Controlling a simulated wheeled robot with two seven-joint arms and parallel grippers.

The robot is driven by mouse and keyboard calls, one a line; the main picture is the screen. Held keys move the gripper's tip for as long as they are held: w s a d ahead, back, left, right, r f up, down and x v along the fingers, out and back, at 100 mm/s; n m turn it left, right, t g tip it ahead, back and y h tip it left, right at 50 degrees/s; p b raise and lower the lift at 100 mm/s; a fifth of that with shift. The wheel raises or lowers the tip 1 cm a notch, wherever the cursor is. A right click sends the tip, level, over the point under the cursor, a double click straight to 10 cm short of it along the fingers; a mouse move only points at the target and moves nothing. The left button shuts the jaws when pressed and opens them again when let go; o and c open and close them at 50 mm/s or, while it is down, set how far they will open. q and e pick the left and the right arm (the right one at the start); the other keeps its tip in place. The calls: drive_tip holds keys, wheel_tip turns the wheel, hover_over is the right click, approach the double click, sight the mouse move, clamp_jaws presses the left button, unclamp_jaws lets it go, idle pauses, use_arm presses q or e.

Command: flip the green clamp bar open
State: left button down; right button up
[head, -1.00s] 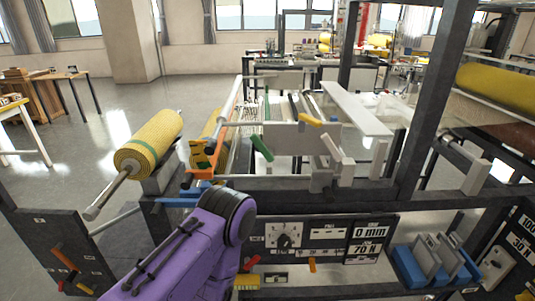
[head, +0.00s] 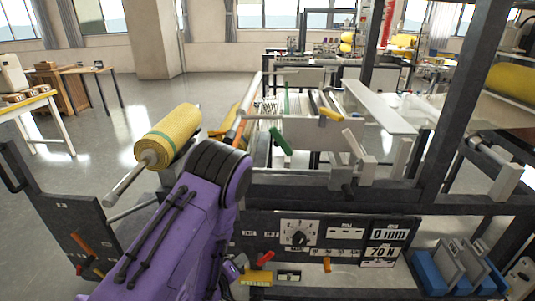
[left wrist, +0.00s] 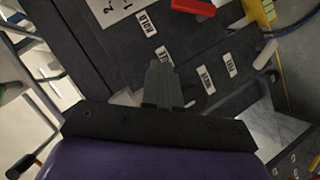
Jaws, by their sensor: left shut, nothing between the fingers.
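A short green bar (head: 281,141) hangs tilted at the front of the machine frame, right of my purple left arm in the head view. I take it for the clamp bar; a thin green upright piece (head: 286,101) stands behind it. In the left wrist view my left gripper (left wrist: 160,76) is shut and empty, its fingers in front of a dark panel with white labels. In the head view my arm mostly hides that gripper, low by the panel and apart from the green bar. The green bar cannot be made out in the wrist view. My right gripper is not in view.
A red lever (head: 266,258) sits above a yellow plate (head: 256,278); a red piece (left wrist: 193,6) shows in the wrist view. A yellow roll (head: 168,136) juts out at the left. A control panel (head: 340,240), blue holders (head: 430,272) and dark uprights (head: 462,100) stand right.

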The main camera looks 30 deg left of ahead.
use_arm(q)
drive_tip(key=w+a+r+n+t+h, duration=0.1)
drive_tip(key=a+r+n+t+h, duration=0.1)
drive_tip(key=r, duration=0.6)
drive_tip(key=w+a+r+n+t+h+b, duration=0.1)
drive_tip(key=w+r+n+t+h, duration=0.1)
drive_tip(key=r, duration=0.5)
drive_tip(key=w+a+r+n+t+h+b, duration=0.1)
drive_tip(key=r+n+t, duration=0.3)
drive_tip(key=r, duration=0.4)
drive_tip(key=shift+w+a+r+t+h, duration=0.35)
drive_tip(key=shift+w+a+t+h, duration=0.15)
drive_tip(key=shift+a, duration=0.35)
drive_tip(key=shift+w, duration=0.1)
drive_tip(key=p, duration=0.5)
approach(275, 139)
drive_tip(key=w+a, duration=0.3)
drive_tip(key=w, duration=0.1)
drive_tip(key=d, duration=0.1)
drive_tip(key=w+d+r+p, duration=0.1)
drive_tip(key=w+d+p, duration=0.1)
drive_tip(key=shift+w+d+r, duration=0.2)
drive_tip(key=shift+r, duration=0.15)
